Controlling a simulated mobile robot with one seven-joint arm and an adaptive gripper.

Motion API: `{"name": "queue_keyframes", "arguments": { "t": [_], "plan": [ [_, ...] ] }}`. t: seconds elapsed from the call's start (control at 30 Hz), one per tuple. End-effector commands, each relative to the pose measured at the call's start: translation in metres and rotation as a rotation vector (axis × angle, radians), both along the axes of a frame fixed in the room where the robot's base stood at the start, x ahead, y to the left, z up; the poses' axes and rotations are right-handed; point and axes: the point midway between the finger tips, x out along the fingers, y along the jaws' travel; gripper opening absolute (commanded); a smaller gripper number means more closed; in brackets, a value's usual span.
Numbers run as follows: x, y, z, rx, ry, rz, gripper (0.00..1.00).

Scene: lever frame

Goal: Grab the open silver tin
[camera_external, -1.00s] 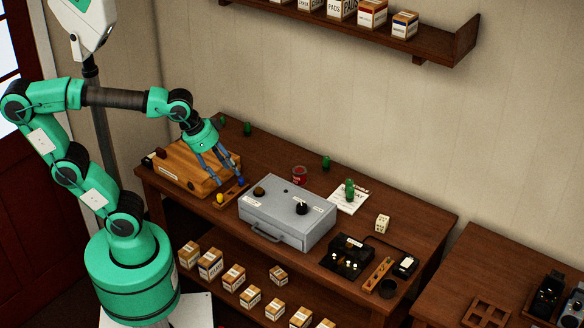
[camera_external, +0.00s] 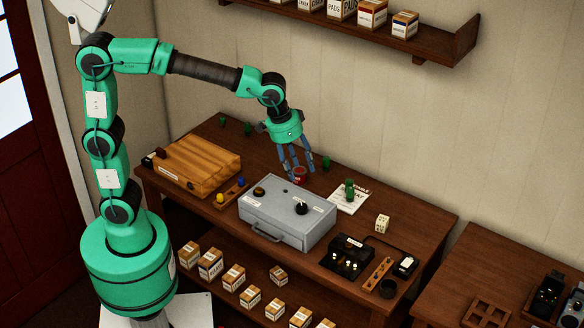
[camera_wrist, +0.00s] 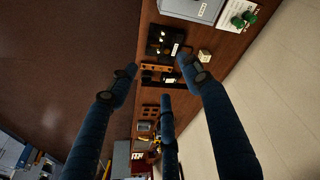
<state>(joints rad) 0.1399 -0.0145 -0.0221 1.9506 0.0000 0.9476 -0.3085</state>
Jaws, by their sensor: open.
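The can does not show there.
A slatted wooden box (camera_external: 198,166) and a tray with yellow and blue pieces (camera_external: 231,193) lie left. A green figure (camera_external: 350,189) stands on a paper sheet to the right. A white cube (camera_external: 382,223) and a black device (camera_external: 347,257) lie further right.

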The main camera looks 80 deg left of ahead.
Motion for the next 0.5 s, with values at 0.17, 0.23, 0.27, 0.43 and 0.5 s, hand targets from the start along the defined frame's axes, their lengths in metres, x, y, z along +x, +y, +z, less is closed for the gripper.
{"name": "queue_keyframes", "arguments": {
  "t": [0.17,0.23,0.27,0.43,0.5],
  "plan": [
    [0.041,-0.019,-0.006,-0.006,0.032,0.019,0.49],
    [0.057,-0.026,-0.01,-0.008,0.043,0.027,0.49],
    [0.063,-0.029,-0.013,-0.009,0.049,0.031,0.49],
    [0.099,-0.048,-0.027,-0.012,0.076,0.051,0.49],
    [0.113,-0.056,-0.034,-0.014,0.087,0.06,0.49]
  ]
}}
